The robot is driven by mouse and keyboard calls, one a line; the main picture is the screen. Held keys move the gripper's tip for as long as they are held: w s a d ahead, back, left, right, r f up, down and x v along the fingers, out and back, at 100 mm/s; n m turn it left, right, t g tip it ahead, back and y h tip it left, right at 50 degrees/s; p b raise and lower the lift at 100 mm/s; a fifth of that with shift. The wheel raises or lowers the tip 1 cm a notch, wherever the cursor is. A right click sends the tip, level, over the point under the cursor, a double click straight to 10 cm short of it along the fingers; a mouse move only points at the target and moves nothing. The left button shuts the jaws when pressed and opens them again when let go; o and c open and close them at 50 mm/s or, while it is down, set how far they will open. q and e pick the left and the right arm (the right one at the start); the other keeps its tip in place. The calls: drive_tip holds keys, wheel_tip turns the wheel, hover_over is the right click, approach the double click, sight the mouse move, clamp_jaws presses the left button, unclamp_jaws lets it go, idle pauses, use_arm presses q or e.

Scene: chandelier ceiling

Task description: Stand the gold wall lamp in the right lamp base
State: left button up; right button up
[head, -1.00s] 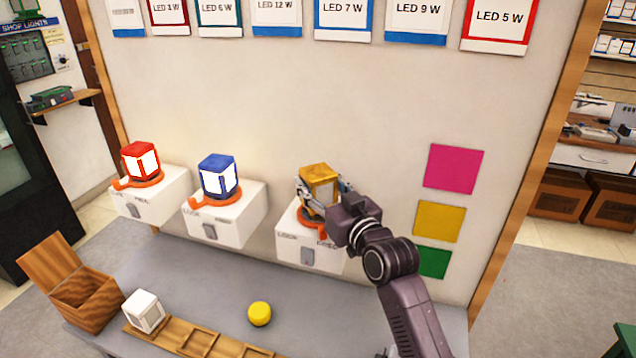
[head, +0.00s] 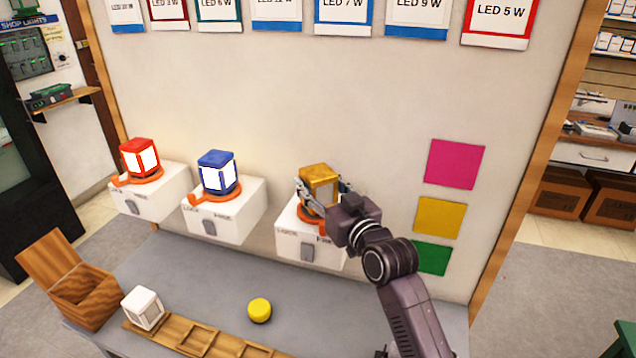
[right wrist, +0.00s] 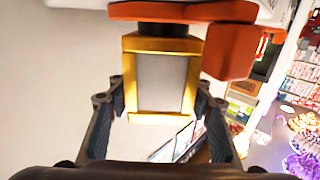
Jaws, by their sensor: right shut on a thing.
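The gold wall lamp (head: 319,184) stands upright at the right lamp base, a white box (head: 295,238) with an orange ring (head: 305,216) on top. In the right wrist view the gold lamp (right wrist: 161,45) shows between the two fingers, with the orange ring (right wrist: 185,11) at its end. Whether it is fully seated in the ring I cannot tell. My right gripper (head: 326,186) is shut on the lamp, its fingers on either side. It also shows in the right wrist view (right wrist: 162,100). My left gripper is not in view.
A red lamp (head: 139,157) and a blue lamp (head: 217,172) stand lit in the left and middle bases. A white lamp (head: 143,308) sits at the wooden tray (head: 197,340), beside an open wooden box (head: 85,295). A yellow knob (head: 259,310) is on the grey table (head: 215,285).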

drive_tip(key=shift+f, duration=0.15)
drive_tip(key=o, duration=1.4)
drive_tip(key=shift+o, duration=0.2)
drive_tip(key=shift+f, duration=0.1)
drive_tip(key=shift+s+d, duration=0.1)
drive_tip(key=shift+s, duration=0.05)
